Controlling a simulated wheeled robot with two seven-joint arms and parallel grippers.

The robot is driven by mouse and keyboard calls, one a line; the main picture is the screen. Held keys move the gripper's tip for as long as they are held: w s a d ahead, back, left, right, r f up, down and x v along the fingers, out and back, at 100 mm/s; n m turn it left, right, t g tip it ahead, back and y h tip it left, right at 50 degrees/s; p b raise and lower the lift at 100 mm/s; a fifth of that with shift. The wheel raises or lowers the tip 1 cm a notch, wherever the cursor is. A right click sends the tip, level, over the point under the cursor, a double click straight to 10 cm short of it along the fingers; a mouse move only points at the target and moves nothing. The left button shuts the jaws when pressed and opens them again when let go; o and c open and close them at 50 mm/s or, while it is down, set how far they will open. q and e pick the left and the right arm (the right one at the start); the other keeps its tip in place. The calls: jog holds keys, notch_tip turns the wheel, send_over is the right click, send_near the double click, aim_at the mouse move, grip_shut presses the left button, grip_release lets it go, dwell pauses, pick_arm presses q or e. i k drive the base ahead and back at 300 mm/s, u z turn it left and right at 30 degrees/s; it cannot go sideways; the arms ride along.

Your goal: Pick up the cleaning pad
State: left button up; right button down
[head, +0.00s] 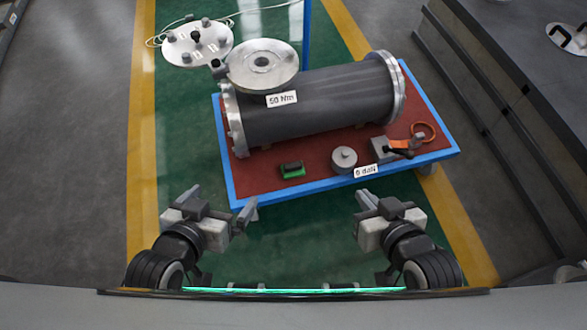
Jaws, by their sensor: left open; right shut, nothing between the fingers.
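The cleaning pad (292,170), a small block with a dark top and a green lower edge, lies on the red top of the blue-edged table (350,180), near its front edge. My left gripper (221,202) is open and empty, at the table's front left corner, to the left of the pad and nearer to me. My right gripper (364,199) is shut and empty, in front of the table, to the right of the pad. Both grippers are apart from the pad. Nothing covers the pad.
A large grey flanged shell (320,105) lies behind the pad with a "50 Nm" label. A round metal weight (343,159), a grey block (382,150) and an orange-handled tool (403,145) are right of the pad. A round plate (197,42) stands behind left.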

aim_at(294, 170)
jog(key=k, duration=0.6)
jog(key=z, duration=2.2)
jog(key=i, duration=1.2)
jog(key=u, duration=2.8)
jog(key=i, duration=1)
jog(key=z, duration=0.05)
